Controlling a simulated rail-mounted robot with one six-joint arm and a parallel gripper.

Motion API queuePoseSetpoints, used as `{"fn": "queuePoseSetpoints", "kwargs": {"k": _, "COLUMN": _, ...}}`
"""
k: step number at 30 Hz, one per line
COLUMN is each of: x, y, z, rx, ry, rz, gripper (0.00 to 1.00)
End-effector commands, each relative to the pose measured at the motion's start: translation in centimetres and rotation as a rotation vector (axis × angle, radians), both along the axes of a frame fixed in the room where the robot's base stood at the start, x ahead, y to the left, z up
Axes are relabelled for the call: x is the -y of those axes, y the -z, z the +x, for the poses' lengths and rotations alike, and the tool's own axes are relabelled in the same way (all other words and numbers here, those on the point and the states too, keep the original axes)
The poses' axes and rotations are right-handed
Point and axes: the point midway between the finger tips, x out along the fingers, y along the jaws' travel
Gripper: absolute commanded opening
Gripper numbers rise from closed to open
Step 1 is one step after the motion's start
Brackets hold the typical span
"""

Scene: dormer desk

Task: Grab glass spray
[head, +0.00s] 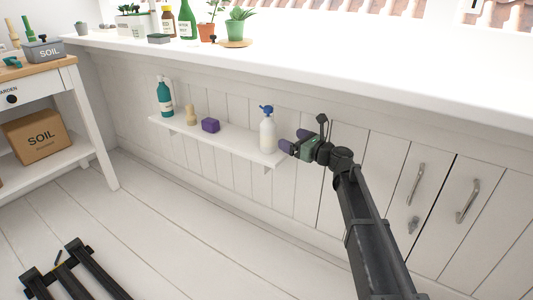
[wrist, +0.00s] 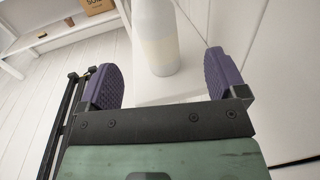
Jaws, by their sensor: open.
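The glass spray appears to be the white bottle with a blue spray head (head: 267,133), upright near the right end of the low wall shelf. My gripper (head: 294,140) is open just to its right, with purple pads turned toward it. In the wrist view the bottle's pale lower body (wrist: 154,38) shows between the two spread pads of my gripper (wrist: 161,78), slightly beyond them. Its spray head is out of that view. I see no contact between pads and bottle.
The narrow white shelf (head: 231,146) also holds a purple box (head: 210,125), a small tan object (head: 191,114) and a teal spray bottle (head: 165,97) farther left. The white counter (head: 330,70) overhangs above. Cabinet doors with handles (head: 467,201) are at right.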

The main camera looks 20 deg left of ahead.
Motion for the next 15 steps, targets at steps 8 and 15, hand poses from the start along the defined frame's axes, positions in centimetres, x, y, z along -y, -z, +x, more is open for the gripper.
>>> {"fn": "queuePoseSetpoints", "kwargs": {"k": 8, "x": -3.8, "y": -0.3, "z": 1.5, "rx": 0.004, "ry": -0.004, "rz": -0.004, "gripper": 0.9}}
{"fn": "queuePoseSetpoints", "kwargs": {"k": 15, "x": -5.4, "y": -0.3, "z": 1.9, "rx": 0.005, "ry": -0.003, "rz": -0.005, "gripper": 0.9}}
